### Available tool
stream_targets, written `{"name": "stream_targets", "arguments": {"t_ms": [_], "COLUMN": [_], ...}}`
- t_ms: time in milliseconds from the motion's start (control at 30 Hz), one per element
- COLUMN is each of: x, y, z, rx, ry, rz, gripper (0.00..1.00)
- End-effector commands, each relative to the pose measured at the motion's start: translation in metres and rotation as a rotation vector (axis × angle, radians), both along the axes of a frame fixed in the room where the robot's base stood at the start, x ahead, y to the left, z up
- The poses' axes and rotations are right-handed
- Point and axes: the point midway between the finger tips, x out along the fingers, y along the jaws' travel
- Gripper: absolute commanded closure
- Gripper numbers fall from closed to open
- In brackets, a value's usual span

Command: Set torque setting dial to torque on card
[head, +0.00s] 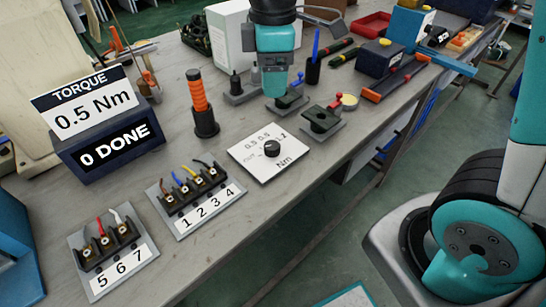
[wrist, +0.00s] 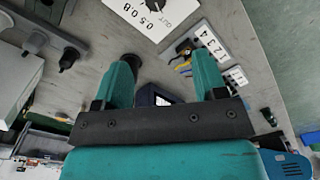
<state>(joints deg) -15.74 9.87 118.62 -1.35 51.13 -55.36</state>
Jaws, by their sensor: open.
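The torque card (head: 85,105) stands at the left of the bench in the head view and reads 0.5 Nm. The dial (head: 271,148) is a black knob on a white plate marked Nm (head: 285,168) in mid-bench. Its pointer is too small to read. In the head view my arm hangs beyond the plate, above the bench.
A "0 DONE" display (head: 115,143) sits below the card. Terminal blocks numbered 1-4 (head: 205,208) and 5-7 (head: 122,268) lie in front. An orange-handled driver (head: 200,100) stands left of the dial. Black stands with red levers (head: 322,118) are close to its right.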

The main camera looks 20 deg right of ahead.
Motion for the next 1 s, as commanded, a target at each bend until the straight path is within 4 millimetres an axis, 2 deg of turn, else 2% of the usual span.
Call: {"name": "stream_targets", "arguments": {"t_ms": [33,100,267,700,900,1000], "x": [0.006,0.009,0.008,0.007,0.007,0.007], "y": [-0.001,-0.002,-0.003,-0.003,-0.003,-0.003], "z": [-0.010,-0.015,-0.039,-0.139,-0.169,-0.176], "rx": [-0.011,-0.017,-0.019,-0.018,-0.017,-0.017], "ry": [0.003,0.004,0.006,0.007,0.005,0.004], "rz": [0.020,0.036,0.037,0.036,0.036,0.036], "gripper": [0.35,0.35,0.35,0.35,0.35,0.35]}}
